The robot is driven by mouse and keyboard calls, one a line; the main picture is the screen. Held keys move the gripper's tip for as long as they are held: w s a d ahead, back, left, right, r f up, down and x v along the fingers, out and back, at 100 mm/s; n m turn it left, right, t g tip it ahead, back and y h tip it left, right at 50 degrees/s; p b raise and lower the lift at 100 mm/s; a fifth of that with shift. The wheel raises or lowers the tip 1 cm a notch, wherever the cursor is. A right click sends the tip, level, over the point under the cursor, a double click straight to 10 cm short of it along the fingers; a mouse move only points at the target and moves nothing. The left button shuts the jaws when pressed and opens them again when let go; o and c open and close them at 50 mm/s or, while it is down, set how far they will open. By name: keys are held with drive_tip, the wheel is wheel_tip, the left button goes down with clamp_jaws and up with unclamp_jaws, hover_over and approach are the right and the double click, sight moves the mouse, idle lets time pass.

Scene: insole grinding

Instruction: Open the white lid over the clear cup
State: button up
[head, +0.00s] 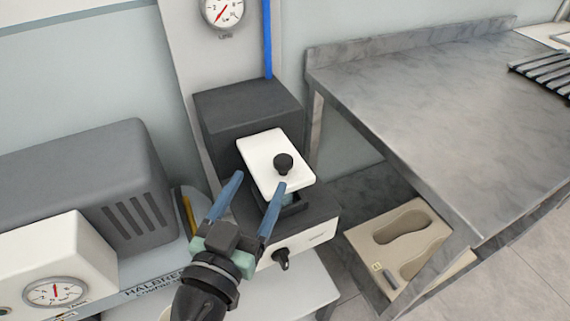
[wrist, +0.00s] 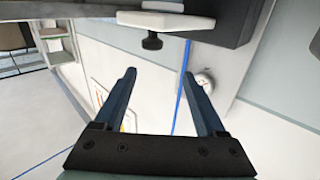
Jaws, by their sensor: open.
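The white lid (head: 264,158) lies over the top of a dark grey and white machine in the head view, with a round black knob (head: 283,163) on it. The lid also shows in the wrist view (wrist: 178,22), with the knob (wrist: 152,41) near its edge. A small bluish part shows under the lid's front edge; I cannot tell whether it is the clear cup. My gripper (head: 260,182) is open and empty, in front of the lid and left of the knob in the head view. Its two blue fingers also show in the wrist view (wrist: 158,75).
The machine's dark housing (head: 246,108) rises behind the lid, and a black dial (head: 281,260) sits on its front. A grey machine (head: 85,185) stands at left. A metal table (head: 440,110) stands at right, with a tray (head: 425,215) of insole shapes below it.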

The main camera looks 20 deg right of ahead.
sight(286, 156)
drive_tip(key=x, duration=0.4)
drive_tip(key=f+x, duration=0.1)
drive_tip(key=x, duration=0.3)
drive_tip(key=s+d+f+p+x, duration=0.1)
drive_tip(key=x, duration=0.3)
drive_tip(key=shift+w+d+f, duration=0.15)
drive_tip(key=shift+d+f, duration=0.05)
drive_tip(key=shift+d, duration=0.05)
drive_tip(key=shift+c, duration=0.3)
clamp_jaws()
idle(0.9)
